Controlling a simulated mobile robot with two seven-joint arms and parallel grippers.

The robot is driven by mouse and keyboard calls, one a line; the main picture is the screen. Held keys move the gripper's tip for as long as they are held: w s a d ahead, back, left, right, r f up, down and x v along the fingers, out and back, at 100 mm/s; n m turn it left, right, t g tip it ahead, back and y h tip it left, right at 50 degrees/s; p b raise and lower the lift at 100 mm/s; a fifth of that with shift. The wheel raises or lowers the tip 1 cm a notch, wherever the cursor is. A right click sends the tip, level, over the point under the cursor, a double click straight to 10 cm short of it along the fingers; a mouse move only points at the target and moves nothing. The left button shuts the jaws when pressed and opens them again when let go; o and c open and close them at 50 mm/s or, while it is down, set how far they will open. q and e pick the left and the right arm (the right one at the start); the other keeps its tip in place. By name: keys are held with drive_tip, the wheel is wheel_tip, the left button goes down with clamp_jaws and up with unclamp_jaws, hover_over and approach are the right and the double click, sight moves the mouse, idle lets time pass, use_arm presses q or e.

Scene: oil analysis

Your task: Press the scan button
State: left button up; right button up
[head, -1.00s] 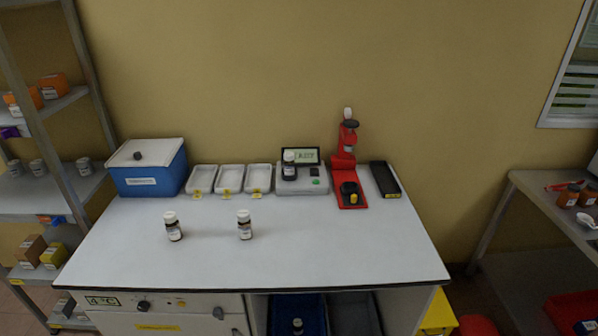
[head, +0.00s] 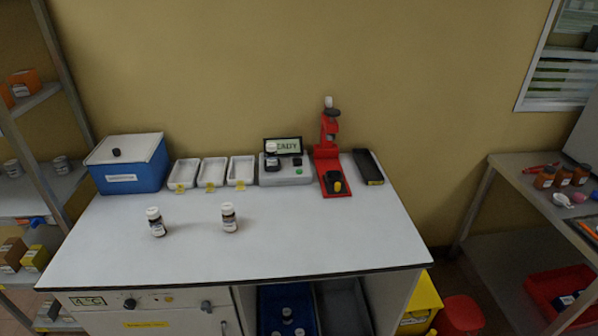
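The grey analyser (head: 287,177) stands at the back of the white bench. Its dark display (head: 283,146) shows green text, of which "EADY" is readable. A bottle with a white cap (head: 271,158) stands upright at the left of the analyser and partly covers the display. A green button (head: 297,161) shows to the right of the bottle, and a small green mark (head: 299,172) is on the front; I cannot read a scan label. Neither of my grippers is in view.
Two white-capped bottles (head: 156,222) (head: 229,217) stand on the bench (head: 300,235). White trays (head: 212,172) and a blue box (head: 128,164) are left of the analyser. A red device (head: 329,160) and black tray (head: 368,167) are right. The bench front is clear.

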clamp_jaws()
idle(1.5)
